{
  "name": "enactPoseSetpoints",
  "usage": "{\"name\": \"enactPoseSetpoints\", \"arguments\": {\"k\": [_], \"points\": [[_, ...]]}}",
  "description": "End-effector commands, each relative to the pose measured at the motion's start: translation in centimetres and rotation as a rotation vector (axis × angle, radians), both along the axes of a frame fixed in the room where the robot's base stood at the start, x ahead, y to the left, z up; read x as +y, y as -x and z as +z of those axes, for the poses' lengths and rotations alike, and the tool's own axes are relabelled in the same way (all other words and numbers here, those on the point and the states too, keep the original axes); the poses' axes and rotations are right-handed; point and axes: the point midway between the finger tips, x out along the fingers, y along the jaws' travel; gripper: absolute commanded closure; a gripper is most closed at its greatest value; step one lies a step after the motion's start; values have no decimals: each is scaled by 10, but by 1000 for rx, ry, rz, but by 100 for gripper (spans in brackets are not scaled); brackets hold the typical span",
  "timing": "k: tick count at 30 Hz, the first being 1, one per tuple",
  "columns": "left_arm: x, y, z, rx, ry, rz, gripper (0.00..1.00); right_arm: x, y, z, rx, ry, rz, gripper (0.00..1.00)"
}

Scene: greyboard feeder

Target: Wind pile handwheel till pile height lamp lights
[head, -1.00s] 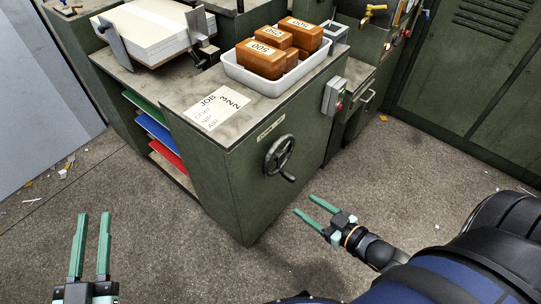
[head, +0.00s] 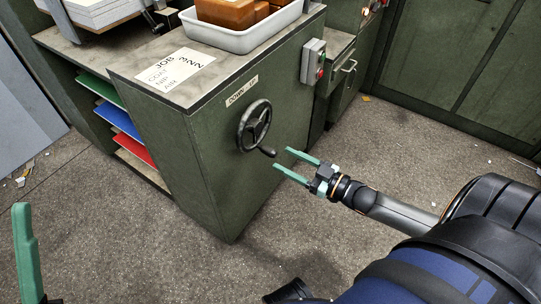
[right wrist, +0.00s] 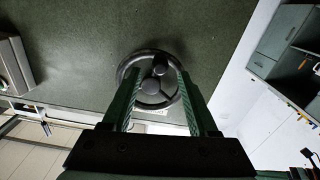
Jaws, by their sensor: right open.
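The black spoked handwheel (head: 254,127) is on the green cabinet's side, below a small label plate reading "DOWN" and more. Its crank handle (head: 267,152) sticks out at the lower right of the rim. My right gripper (head: 282,158) is open, its fingertips just right of the handle. In the right wrist view the handwheel (right wrist: 150,87) lies between the open fingers, with the round handle end near the middle; I cannot tell whether they touch. One finger of my left gripper (head: 26,252) shows at the lower left edge. I cannot identify the pile height lamp.
A grey switch box (head: 313,64) with a red button is on the cabinet's right face. A white tray (head: 238,40) of brown blocks and a job card (head: 175,70) lie on top. Coloured sheets fill the left shelves.

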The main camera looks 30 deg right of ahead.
Motion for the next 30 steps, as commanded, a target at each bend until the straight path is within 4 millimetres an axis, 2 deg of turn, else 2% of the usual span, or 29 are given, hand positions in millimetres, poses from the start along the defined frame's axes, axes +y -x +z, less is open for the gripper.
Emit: {"name": "enactPoseSetpoints", "arguments": {"k": [1,3,9,15,22,23,30], "points": [[-1,0,-8,2,-3,2,69,5,-11,-2,-6,1,2,40],[-1,0,-13,3,-8,3,69,9,-22,-2,-5,0,2,40],[-2,-1,-22,5,-16,7,69,19,-44,-2,-1,1,1,40],[-3,-1,-25,5,-21,8,69,22,-52,-1,1,1,0,40],[-3,-1,-25,8,-22,9,69,22,-53,-1,2,1,0,40],[-3,-1,-25,8,-22,9,69,22,-53,-1,2,1,0,42],[-3,-1,-25,8,-21,8,69,22,-52,-1,2,1,0,69]]}}
